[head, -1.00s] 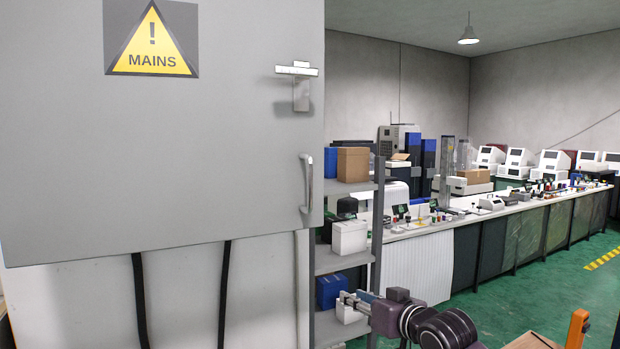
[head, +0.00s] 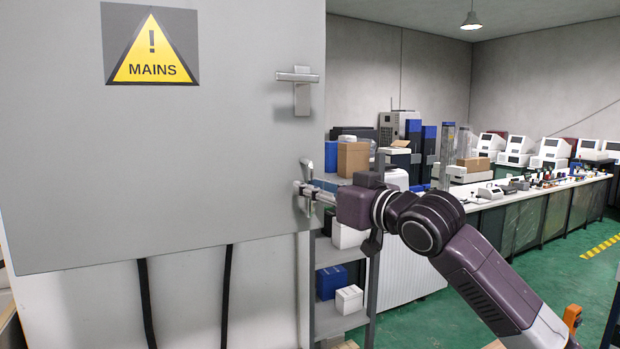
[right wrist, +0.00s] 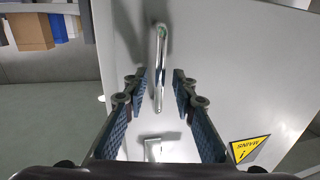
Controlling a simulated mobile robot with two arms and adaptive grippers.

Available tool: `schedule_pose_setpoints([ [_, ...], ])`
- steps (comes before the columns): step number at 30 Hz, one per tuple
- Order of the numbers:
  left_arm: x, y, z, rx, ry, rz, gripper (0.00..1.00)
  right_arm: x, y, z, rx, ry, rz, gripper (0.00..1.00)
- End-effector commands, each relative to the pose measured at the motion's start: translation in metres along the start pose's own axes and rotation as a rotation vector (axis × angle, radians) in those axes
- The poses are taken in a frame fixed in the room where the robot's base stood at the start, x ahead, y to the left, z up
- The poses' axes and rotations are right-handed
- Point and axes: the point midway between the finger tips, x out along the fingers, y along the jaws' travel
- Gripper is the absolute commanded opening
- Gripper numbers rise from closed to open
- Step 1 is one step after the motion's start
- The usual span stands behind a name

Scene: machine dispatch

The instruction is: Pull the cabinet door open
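The grey cabinet door (head: 150,160) with a yellow MAINS warning sign (head: 151,55) fills the left of the head view and looks closed. A lever latch (head: 301,85) sits at its upper right. Below it is a vertical metal door handle (head: 306,172), partly covered by my right gripper (head: 312,194). In the right wrist view, my right gripper (right wrist: 160,92) is open, with its fingers on either side of the door handle (right wrist: 158,65) and gaps visible between them. The lever latch shows below it in that view (right wrist: 152,148). My left gripper is not in view.
A shelf rack (head: 345,255) with boxes stands right beside the cabinet, behind my right arm. A long workbench (head: 480,200) with machines runs to the back right. Two black cables (head: 225,295) hang below the door. Green floor is free at the right.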

Motion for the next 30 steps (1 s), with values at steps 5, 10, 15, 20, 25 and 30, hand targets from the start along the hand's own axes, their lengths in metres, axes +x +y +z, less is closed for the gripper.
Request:
schedule_pose_setpoints([
  [5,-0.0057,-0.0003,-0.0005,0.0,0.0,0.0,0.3,0.0102,0.0,-0.0006,0.0,0.001,0.0,0.25],
  [10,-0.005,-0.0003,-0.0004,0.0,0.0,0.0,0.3,0.0108,0.0002,0.0005,-0.001,0.001,0.0,0.25],
  [15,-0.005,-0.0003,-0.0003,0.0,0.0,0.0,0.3,0.0106,0.0001,0.0006,-0.001,0.0,0.0,0.13],
  [20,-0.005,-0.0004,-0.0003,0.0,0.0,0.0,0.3,0.0105,0.0002,0.0005,0.0,0.0,0.0,0.0],
  [25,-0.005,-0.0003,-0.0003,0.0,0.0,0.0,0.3,0.0105,0.0002,0.0005,0.0,0.0,0.001,0.0],
  [30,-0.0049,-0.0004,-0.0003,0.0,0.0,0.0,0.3,0.0104,0.0003,0.0006,0.0,0.0,0.001,0.0],
])
